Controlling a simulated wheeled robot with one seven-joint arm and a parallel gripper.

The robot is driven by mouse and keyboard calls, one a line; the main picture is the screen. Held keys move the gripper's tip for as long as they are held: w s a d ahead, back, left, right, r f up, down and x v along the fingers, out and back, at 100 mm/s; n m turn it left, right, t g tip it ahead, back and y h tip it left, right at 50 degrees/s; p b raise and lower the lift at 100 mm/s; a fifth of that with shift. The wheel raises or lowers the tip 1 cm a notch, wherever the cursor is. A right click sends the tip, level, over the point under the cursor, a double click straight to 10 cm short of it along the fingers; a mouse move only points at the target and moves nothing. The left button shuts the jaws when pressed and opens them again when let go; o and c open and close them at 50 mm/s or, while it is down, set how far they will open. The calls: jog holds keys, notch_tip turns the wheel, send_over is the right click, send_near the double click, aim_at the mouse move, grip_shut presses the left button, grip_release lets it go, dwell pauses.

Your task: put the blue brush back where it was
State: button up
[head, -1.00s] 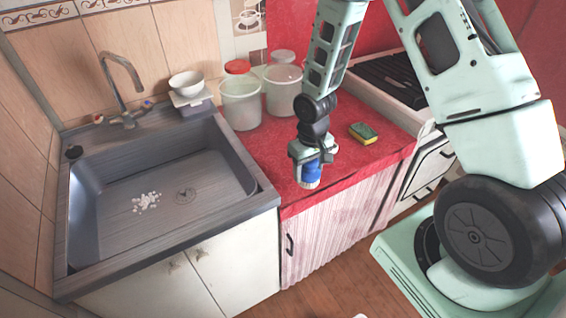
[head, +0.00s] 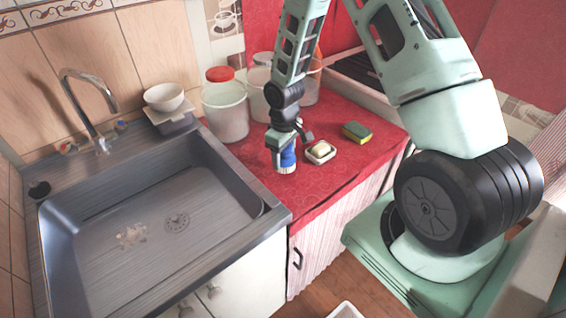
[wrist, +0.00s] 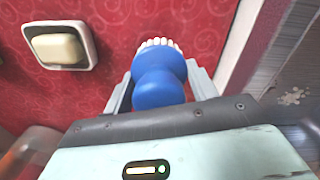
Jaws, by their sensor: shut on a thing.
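The blue brush (head: 288,158) has a blue body and pale bristles that point down. My gripper (head: 283,150) is shut on it over the red counter (head: 345,165), close to the sink's right edge. In the wrist view the brush (wrist: 160,82) sits between my two fingers, with white bristles at its far end. I cannot tell whether the bristles touch the counter. The brush's former place is not marked in these frames.
A soap dish (head: 320,153) with pale soap and a yellow-green sponge (head: 357,132) lie to the right. Clear buckets (head: 225,110) stand behind. The metal sink (head: 160,220) with white bits is at left, and a white bowl (head: 164,97) stands behind it. The counter's front right is free.

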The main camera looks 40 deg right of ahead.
aim_at(284, 163)
jog(key=shift+f, duration=1.75)
jog(key=shift+f, duration=0.1)
jog(key=o, duration=1)
jog(key=shift+o, duration=0.2)
